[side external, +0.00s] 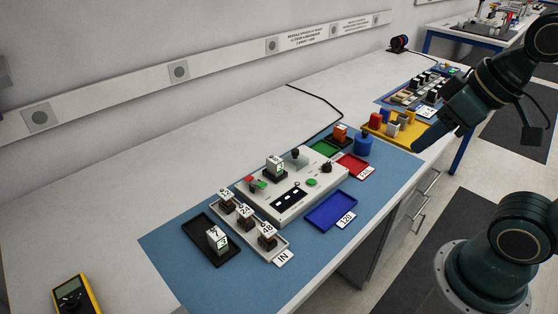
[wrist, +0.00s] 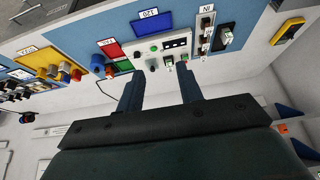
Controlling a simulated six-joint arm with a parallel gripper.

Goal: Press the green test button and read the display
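The grey test box (side external: 284,205) stands on the blue mat. A green button (side external: 312,182) is on its top, beside the dark display (side external: 288,198); any reading is too small to tell. The button also shows in the wrist view (wrist: 153,48), with the display (wrist: 176,43) to its right. A white-topped block (side external: 276,166) sits upright on the box. My gripper (side external: 420,146) is to the right of the box, raised and apart from it. In the wrist view, its two fingers (wrist: 158,84) are spread with nothing between them.
An IN tray (side external: 283,258) with several numbered blocks and a black tray (side external: 230,262) stand at the front left. Blue (side external: 331,211), red (side external: 355,165) and green (side external: 324,148) trays surround the box. A yellow tray (side external: 408,138) lies nearer my gripper. The white bench behind is mostly clear.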

